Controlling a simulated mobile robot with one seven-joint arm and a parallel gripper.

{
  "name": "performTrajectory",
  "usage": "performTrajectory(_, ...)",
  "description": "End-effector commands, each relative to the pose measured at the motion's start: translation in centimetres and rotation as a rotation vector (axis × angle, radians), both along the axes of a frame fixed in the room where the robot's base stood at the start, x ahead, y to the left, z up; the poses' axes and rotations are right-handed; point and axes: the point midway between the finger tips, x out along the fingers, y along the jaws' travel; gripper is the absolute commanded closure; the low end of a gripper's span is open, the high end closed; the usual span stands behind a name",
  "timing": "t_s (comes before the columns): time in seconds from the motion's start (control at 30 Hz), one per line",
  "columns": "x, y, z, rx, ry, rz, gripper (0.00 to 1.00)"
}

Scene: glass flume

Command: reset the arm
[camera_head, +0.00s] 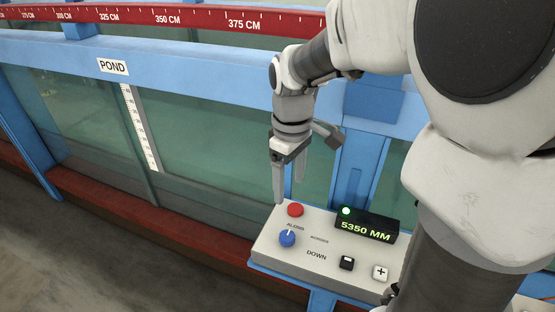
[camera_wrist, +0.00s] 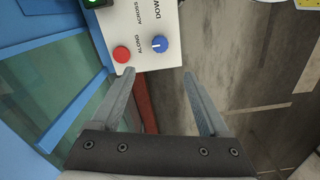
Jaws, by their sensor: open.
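My gripper (camera_head: 289,190) hangs from my arm, pointing down over the back left corner of a white control panel (camera_head: 268,248). In the wrist view my gripper (camera_wrist: 160,80) is open with nothing between its fingers. A red button (camera_head: 295,210) and a blue knob (camera_head: 287,238) sit on the panel close to the fingertips. The red button (camera_wrist: 121,54) and blue knob (camera_wrist: 159,44) also show in the wrist view. I cannot tell whether a fingertip touches the panel.
A black display (camera_head: 366,228) reads 5350 MM beside a lit green lamp (camera_head: 346,211). A black switch (camera_head: 347,262) and a plus button (camera_head: 380,272) are on the panel. The blue-framed glass flume (camera_head: 200,130) runs behind. Floor (camera_head: 60,255) is clear at left.

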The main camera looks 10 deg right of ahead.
Motion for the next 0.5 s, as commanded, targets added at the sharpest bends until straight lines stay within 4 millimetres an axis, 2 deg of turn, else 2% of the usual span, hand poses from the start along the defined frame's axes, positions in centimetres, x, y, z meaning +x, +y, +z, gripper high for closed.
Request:
performTrajectory(0.37,-0.1,0.0,0.3,-0.003,-0.005,-0.004,0.22)
performTrajectory(0.5,-1.2,0.0,1.5,-0.015,-0.044,-0.055,0.22)
